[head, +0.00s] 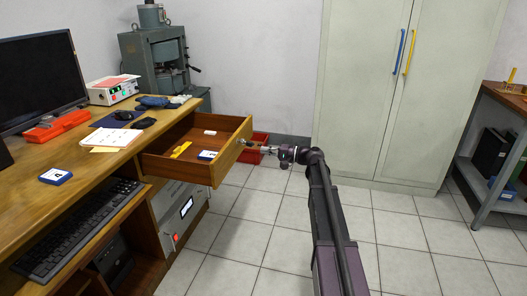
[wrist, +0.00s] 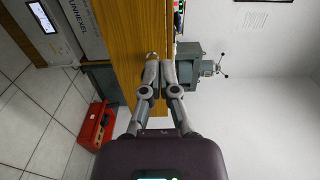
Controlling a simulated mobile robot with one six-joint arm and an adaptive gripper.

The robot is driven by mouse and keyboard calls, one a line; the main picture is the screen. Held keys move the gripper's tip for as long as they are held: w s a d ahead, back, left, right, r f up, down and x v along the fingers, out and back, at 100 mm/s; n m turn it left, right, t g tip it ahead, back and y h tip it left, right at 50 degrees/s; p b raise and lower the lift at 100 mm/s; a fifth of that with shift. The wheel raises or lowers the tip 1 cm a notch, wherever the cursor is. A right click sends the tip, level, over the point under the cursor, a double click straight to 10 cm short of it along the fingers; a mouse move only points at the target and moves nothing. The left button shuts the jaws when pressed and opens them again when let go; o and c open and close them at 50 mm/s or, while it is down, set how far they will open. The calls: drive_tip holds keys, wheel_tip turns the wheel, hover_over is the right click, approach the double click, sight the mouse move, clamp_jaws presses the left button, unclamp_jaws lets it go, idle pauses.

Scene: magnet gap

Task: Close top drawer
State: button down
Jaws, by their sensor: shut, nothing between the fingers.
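The top drawer (head: 229,160) of the wooden desk (head: 118,158) is pulled out toward the right in the head view. Inside lie a yellow item (head: 181,149), a small white block (head: 210,132) and a blue-and-white box (head: 207,155). My gripper (head: 262,148) is shut and empty, just outside the drawer front near its small knob (head: 243,142). In the wrist view my fingertips (wrist: 160,60) are together against or close to the wooden front (wrist: 138,28); I cannot tell whether they touch it.
A grey device (head: 178,208) sits under the drawer. A red toolbox (head: 254,150) stands on the floor behind the drawer. A pale cabinet (head: 360,90) stands at the back wall and a workbench (head: 490,130) at the right. The tiled floor in the middle is clear.

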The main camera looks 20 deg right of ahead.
sight(230, 145)
drive_tip(key=x, duration=1.2)
drive_tip(key=shift+w+a, duration=0.1)
drive_tip(key=shift+a, duration=0.05)
drive_tip(key=shift+w, duration=0.1)
